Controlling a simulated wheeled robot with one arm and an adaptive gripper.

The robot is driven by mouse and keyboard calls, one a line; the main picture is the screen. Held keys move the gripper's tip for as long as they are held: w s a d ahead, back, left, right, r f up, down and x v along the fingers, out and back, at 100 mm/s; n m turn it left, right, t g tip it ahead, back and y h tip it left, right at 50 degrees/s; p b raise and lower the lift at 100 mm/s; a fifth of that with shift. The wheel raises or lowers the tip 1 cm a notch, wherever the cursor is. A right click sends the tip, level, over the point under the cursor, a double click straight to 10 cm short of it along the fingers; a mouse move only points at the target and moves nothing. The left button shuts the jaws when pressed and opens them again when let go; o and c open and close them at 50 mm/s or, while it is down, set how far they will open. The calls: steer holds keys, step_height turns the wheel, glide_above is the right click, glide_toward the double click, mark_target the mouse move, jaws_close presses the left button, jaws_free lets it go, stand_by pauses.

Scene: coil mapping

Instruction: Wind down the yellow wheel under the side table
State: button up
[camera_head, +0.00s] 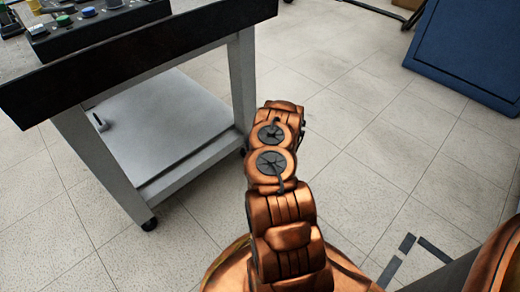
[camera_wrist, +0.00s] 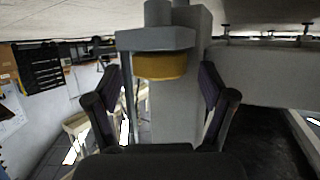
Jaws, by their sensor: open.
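The yellow wheel (camera_wrist: 162,66) is a short dark-yellow cylinder seen in the wrist view, set against a grey bracket (camera_wrist: 155,38) beside a grey leg or post. My gripper (camera_wrist: 159,76) is open, with one dark finger on each side of the wheel. Gaps show between the wheel and both fingers, and I cannot tell how far the wheel is in depth. In the head view the side table (camera_head: 135,52) has a dark top and a pale grey frame. My copper arm reaches beside its right leg. The wheel and my gripper are hidden there.
A lower shelf (camera_head: 160,125) spans the table's legs, and a caster (camera_head: 149,224) shows at the near leg. A control box (camera_head: 95,22) stands on the tabletop. A blue cabinet (camera_head: 470,50) stands at upper right. Tiled floor between them is clear.

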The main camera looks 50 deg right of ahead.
steer(key=v, duration=1.1)
stand_by(0.3)
